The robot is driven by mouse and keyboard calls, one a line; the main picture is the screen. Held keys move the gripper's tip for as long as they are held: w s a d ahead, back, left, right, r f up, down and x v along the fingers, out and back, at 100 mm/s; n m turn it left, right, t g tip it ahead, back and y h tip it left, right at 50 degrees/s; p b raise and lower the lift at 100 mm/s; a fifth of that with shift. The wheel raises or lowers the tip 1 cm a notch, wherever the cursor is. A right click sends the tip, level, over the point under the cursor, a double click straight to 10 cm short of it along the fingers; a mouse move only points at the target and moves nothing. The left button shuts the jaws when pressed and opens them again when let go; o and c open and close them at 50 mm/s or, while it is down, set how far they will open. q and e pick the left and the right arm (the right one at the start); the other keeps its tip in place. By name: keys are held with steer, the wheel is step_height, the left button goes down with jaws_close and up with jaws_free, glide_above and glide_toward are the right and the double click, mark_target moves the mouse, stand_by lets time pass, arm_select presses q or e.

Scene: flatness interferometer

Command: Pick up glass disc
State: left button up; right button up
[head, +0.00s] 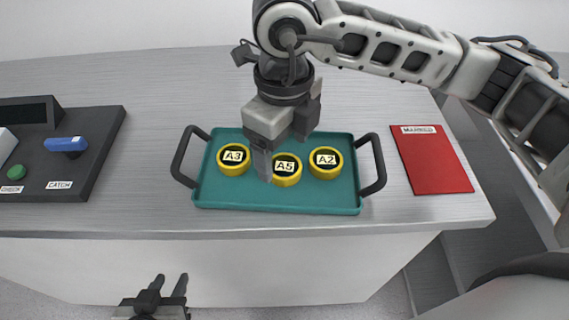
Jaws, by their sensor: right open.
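Three round discs with yellow rims and dark faces stand in a row in a teal tray (215,200): disc A3 (233,158), disc A5 (288,167) and disc A2 (326,162). My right gripper (267,168) is open and points down over the tray at the left edge of A5, between A3 and A5. Its near finger hides part of A5; the other finger is mostly hidden, and I cannot tell whether it touches a disc. My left gripper (169,285) is open and empty, low in front of the table's front side.
The tray has dark handles at both ends. A red mat (432,162) with a label lies to the right. A dark base (93,150) with a blue lever (65,144), a green button (16,172) and a "CATCH" label is on the left. The metal tabletop (150,80) behind is clear.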

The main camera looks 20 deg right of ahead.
mark_target(285, 166)
step_height(285, 166, down, 3)
steer(key=shift+f, duration=0.15)
steer(key=c, duration=1.1)
